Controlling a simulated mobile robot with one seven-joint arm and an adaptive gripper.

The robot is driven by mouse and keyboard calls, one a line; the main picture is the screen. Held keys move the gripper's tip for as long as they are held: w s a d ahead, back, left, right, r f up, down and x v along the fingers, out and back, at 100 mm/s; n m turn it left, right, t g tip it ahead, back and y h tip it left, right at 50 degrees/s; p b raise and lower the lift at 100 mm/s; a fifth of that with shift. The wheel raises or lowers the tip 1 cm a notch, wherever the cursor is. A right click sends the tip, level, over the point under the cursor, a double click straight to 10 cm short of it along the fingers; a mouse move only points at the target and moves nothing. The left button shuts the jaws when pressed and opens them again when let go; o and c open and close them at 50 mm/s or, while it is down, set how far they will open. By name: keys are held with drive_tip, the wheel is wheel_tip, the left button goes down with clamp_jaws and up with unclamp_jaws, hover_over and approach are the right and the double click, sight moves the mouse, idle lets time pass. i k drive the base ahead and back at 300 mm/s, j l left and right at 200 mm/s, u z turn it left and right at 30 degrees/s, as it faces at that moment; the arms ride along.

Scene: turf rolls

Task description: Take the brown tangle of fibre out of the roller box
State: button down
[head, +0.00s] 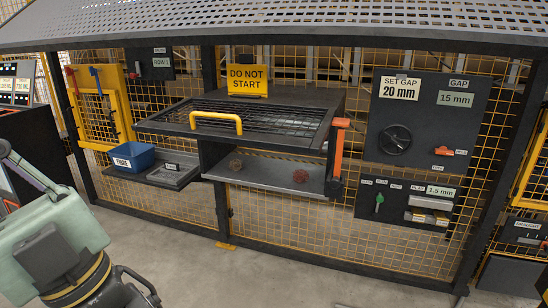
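The roller box (270,103) is a dark box on the mesh fence. Its barred lid (185,124) has a yellow handle (217,122) and looks closed. Below the lid is an open-fronted space with a grey shelf (265,177). A small brown tangle of fibre (236,165) lies on the shelf, left of centre. A reddish tangle (300,177) lies further right on it. My gripper (140,292) is at the lower left, well apart from the box. It is partly cut off by the frame's bottom edge, and its opening does not show.
A blue bin (132,158) labelled FIBRE stands on a side shelf left of the box. An orange lever (337,150) is at the box's right side. A "DO NOT START" sign (247,80) is above. Gap controls (427,115) are at the right. The floor in front is clear.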

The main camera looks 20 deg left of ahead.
sight(235, 164)
drive_tip(key=i+j, duration=0.15)
drive_tip(key=j, duration=0.2)
drive_tip(key=i+j, duration=0.1)
drive_tip(key=j, duration=0.3)
drive_tip(key=i+j, duration=0.15)
drive_tip(key=j, duration=0.2)
drive_tip(key=i+j, duration=0.15)
drive_tip(key=j, duration=0.2)
drive_tip(key=i+j, duration=0.15)
drive_tip(key=j, duration=0.25)
drive_tip(key=i+j, duration=0.1)
drive_tip(key=j, duration=0.25)
drive_tip(key=i+j, duration=0.15)
drive_tip(key=j, duration=0.2)
drive_tip(key=i+j, duration=0.15)
drive_tip(key=i, duration=0.2)
